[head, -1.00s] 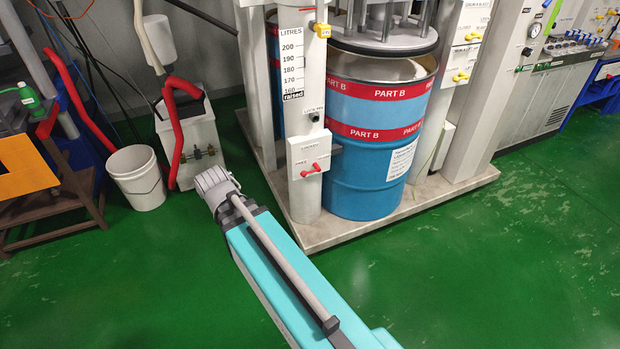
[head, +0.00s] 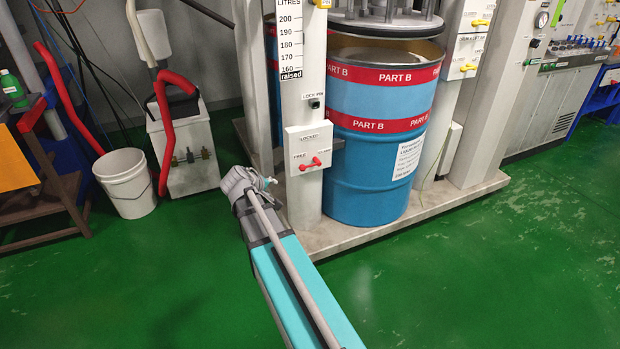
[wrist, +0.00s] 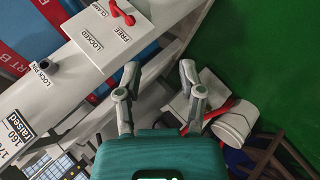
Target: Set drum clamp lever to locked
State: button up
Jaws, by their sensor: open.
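The clamp lever (head: 310,164) is a small red handle on a white box (head: 308,147) on the front column, left of the blue drum (head: 368,175). Its end points to the lower left, to the FREE label; LOCKED is printed above. In the wrist view the red lever (wrist: 122,13) is at the top, with its end near FREE. My gripper (head: 268,181) is left of the box and a little below the lever, apart from it. In the wrist view my gripper's two fingers (wrist: 160,78) are spread with nothing between them.
The column stands on a pale base plate (head: 400,226) with a raised edge. A white bucket (head: 128,190) and a pale unit with red hoses (head: 188,150) stand to the left. The green floor (head: 490,280) in front is clear.

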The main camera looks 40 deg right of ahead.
aim_at(309, 166)
jog(key=w+d+f+n+t+h+b, duration=0.2)
jog(key=w+d+f+n+b, duration=0.1)
jog(key=d+b, duration=0.5)
jog(key=w+d+f+n+t+h+b, duration=0.2)
jog(key=w+d+f+b, duration=0.3)
jog(key=b, duration=0.6)
jog(key=d+f+n+h, duration=0.1)
jog(key=d+f, duration=0.1)
jog(key=d, duration=0.1)
jog(key=shift+w+f, duration=0.2)
jog(key=shift+f, duration=0.15)
jog(key=shift+d, duration=0.1)
jog(key=b+x, duration=0.1)
jog(key=x, duration=1.2)
jog(key=shift+w+d+r+b, duration=0.1)
jog(key=shift+w+d+b, duration=0.05)
jog(key=shift+d+b, duration=0.25)
jog(key=shift+a, duration=0.1)
